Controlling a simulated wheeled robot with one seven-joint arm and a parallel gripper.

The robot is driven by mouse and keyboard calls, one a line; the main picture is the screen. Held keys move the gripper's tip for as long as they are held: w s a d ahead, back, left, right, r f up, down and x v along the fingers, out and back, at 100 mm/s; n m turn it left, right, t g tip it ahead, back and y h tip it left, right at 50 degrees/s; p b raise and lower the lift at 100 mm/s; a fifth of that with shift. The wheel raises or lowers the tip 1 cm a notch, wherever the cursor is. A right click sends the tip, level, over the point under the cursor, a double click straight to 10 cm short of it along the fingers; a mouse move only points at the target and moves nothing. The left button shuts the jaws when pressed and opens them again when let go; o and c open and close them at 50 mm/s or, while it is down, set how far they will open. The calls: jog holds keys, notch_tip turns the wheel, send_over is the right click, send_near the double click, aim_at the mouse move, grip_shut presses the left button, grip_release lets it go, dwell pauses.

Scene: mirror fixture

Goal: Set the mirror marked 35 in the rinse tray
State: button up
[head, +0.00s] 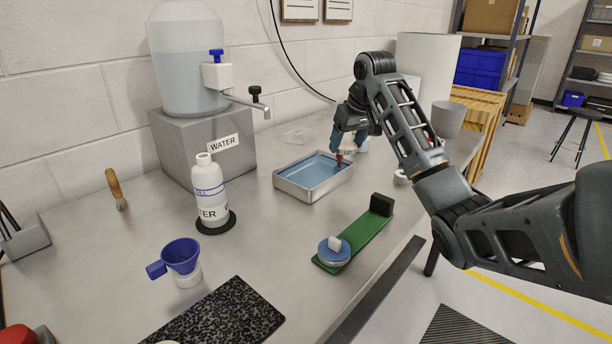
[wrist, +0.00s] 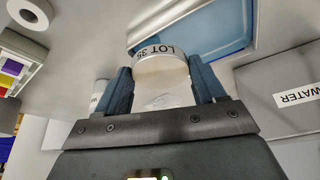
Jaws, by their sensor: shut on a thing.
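My gripper (head: 346,146) is over the far right end of the rinse tray in the head view. In the wrist view my gripper (wrist: 163,82) is shut on a round, pale mirror (wrist: 160,68). Its rim label reads LOT 35, upside down in the picture. The mirror is between the two blue fingers, with its near face toward the camera. The rinse tray (head: 285,184) is a shallow metal tray with blue liquid inside; its corner also shows in the wrist view (wrist: 250,42). The mirror overlaps the tray's edge there; its height above it is hard to tell.
A water dispenser (head: 187,70) stands on a grey block (head: 205,145) left of the tray. A water bottle (head: 209,190), a blue funnel (head: 181,256), a black speckled slab (head: 228,315) and a green stand (head: 366,234) with a blue-topped disc (head: 334,255) are nearer the front.

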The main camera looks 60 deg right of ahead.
jog(key=p, duration=0.1)
send_over(306, 182)
jog(key=s, duration=0.1)
jog(key=f, duration=0.6)
jog(key=shift+a, duration=0.35)
jog(key=shift+f, duration=2.05)
jog(key=shift+f, duration=0.3)
